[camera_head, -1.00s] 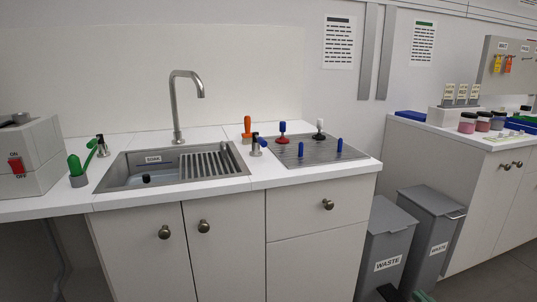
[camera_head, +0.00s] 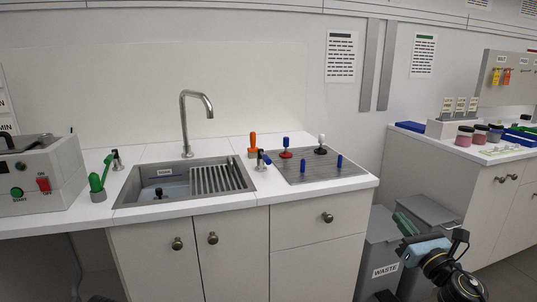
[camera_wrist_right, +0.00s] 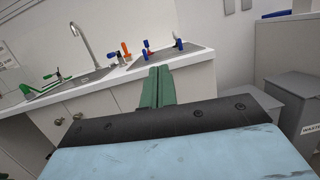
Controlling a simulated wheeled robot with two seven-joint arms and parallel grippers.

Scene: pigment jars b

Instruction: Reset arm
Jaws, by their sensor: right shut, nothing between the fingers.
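My right gripper (camera_head: 404,222) shows at the lower right of the head view, in front of the grey waste bins. In the right wrist view its green fingers (camera_wrist_right: 157,86) lie side by side, shut with nothing between them. It is in free air, apart from the counter in the head view. My left gripper is not in view.
The white counter (camera_head: 130,213) holds a sink (camera_head: 128,190), a tap (camera_head: 184,125) and a grey drain plate (camera_head: 345,180) with coloured handles. A grey machine (camera_head: 65,175) stands left. Pigment jars (camera_head: 464,138) stand on the right bench. Waste bins (camera_head: 380,252) stand between.

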